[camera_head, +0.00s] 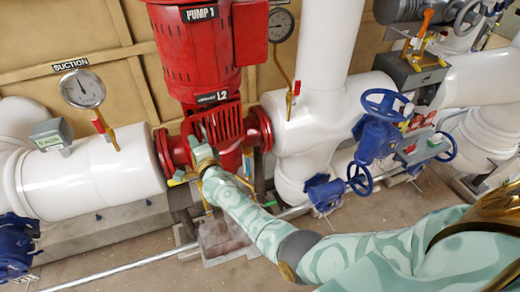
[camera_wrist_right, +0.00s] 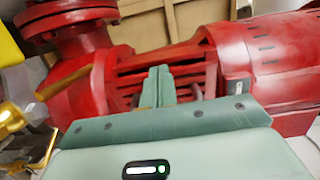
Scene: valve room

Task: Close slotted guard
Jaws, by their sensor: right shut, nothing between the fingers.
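The slotted guard (camera_head: 228,122) is a red, ribbed cover on the pump, just below the L2 label in the head view. In the right wrist view the guard (camera_wrist_right: 188,78) shows as red bars with dark slots between a red flanged pipe and the red motor body. I cannot tell how far it is open. My right gripper (camera_head: 196,128) is at the guard's left side in the head view. Its pale green fingers (camera_wrist_right: 157,84) are shut together with nothing between them, in front of the slots. Contact is unclear. My left gripper is not in view.
The red pump motor (camera_head: 197,50) stands above the guard. White pipes (camera_head: 95,172) flank it, with a suction gauge (camera_head: 82,89) at left. Blue valve handwheels (camera_head: 387,104) are at right. Yellow-handled parts lie close by in the right wrist view.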

